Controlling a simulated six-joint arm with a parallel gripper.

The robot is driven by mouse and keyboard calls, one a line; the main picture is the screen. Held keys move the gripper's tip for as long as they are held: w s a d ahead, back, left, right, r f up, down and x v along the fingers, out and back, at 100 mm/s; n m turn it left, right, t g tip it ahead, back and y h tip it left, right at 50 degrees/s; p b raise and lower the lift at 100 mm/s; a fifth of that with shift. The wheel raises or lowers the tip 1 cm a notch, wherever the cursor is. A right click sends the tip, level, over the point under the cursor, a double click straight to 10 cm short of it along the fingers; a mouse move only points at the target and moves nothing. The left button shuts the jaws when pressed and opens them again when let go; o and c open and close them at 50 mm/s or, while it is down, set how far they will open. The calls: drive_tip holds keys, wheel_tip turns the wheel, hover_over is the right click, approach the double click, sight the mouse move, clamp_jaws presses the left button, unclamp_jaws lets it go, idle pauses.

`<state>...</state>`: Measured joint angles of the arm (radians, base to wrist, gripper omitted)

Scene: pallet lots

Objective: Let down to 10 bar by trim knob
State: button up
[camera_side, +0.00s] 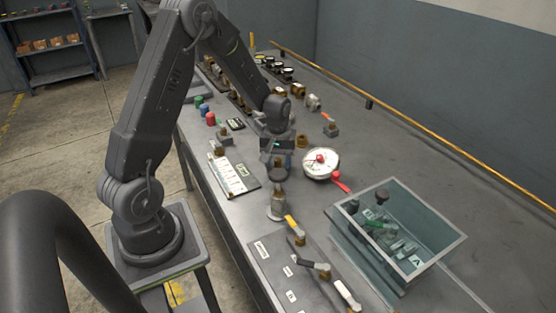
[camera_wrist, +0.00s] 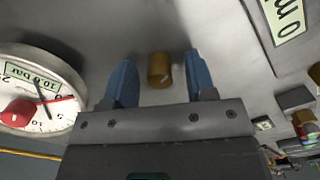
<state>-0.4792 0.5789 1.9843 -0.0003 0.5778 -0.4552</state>
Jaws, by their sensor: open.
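A small brass knob (camera_wrist: 159,70), apparently the trim knob, stands between my gripper's two blue fingers in the wrist view. Gaps show on both sides, so the fingers do not touch it. My gripper (camera_wrist: 159,58) is open. In the side view my gripper (camera_side: 279,160) is low over the bench, left of the white gauge (camera_side: 320,163); I cannot make out the knob under it there. In the wrist view the gauge (camera_wrist: 45,90) is at the left, with a "10.0 bar" label, a dark needle and a red pointer with a red hub. The exact reading is unclear.
A glass-walled box (camera_side: 400,235) with parts stands at the right. A panel with yellow, dark and white lever handles (camera_side: 315,265) lies in front. A white card (camera_side: 234,176) lies left of my gripper. Several brass fittings stand behind.

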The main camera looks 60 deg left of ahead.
sight(278, 159)
drive_tip(key=shift+c, duration=0.5)
drive_tip(key=c, duration=0.8)
drive_tip(key=shift+m, duration=1)
drive_tip(key=shift+c, duration=0.2)
drive_tip(key=o, duration=0.9)
drive_tip(key=shift+o, duration=0.2)
wheel_tip(278, 159, up, 14)
